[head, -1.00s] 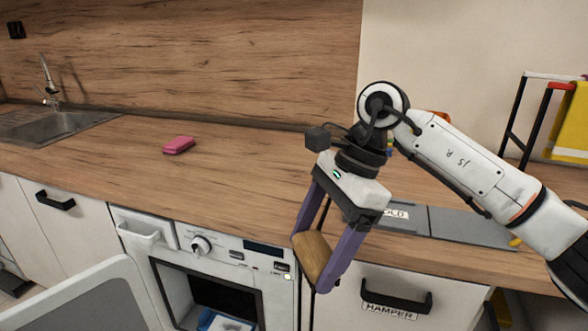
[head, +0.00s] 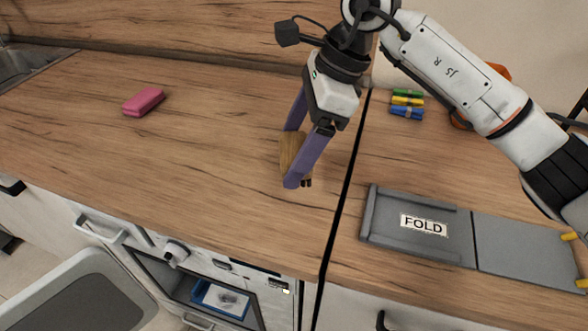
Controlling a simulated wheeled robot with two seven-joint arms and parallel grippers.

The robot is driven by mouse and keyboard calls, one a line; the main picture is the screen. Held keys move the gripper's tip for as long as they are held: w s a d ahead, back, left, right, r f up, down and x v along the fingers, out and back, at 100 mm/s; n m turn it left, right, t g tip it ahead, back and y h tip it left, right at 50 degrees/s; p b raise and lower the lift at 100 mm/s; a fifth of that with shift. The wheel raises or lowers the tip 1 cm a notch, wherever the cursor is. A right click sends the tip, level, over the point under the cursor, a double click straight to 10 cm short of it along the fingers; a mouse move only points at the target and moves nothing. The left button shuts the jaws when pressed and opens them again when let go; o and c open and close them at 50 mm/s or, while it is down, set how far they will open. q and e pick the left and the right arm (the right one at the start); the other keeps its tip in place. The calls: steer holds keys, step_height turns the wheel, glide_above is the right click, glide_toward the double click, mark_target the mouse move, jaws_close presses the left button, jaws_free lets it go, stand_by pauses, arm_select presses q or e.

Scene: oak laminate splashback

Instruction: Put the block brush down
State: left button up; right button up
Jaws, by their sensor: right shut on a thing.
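The block brush (head: 291,149) is a wooden block with dark bristles showing at its lower right. My right gripper (head: 293,160) is shut on it, with one purple finger on each side. The brush is over the wooden counter (head: 200,150), left of the dark seam; I cannot tell whether it touches the surface. The fingers hide part of the brush. My left gripper is not in view.
A pink sponge (head: 143,101) lies on the counter to the left. A grey folding board (head: 418,228) marked FOLD lies at the right. Coloured clips (head: 407,104) lie behind it. The counter between sponge and brush is clear.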

step_height(320, 180, down, 6)
steer(key=shift+s+f+p, duration=0.1)
steer(key=shift+s+p, duration=0.05)
steer(key=shift+p, duration=0.25)
steer(key=shift+f, duration=0.2)
steer(key=shift+f, duration=0.1)
steer(key=shift+f+b, duration=0.15)
steer(key=shift+b, duration=0.15)
steer(key=o, duration=1.2)
steer(key=shift+r+p, duration=0.4)
steer(key=shift+p, duration=0.05)
steer(key=b+v, duration=0.1)
steer(key=v, duration=1)
steer(key=shift+d+r, duration=0.2)
steer(key=shift+r, duration=0.15)
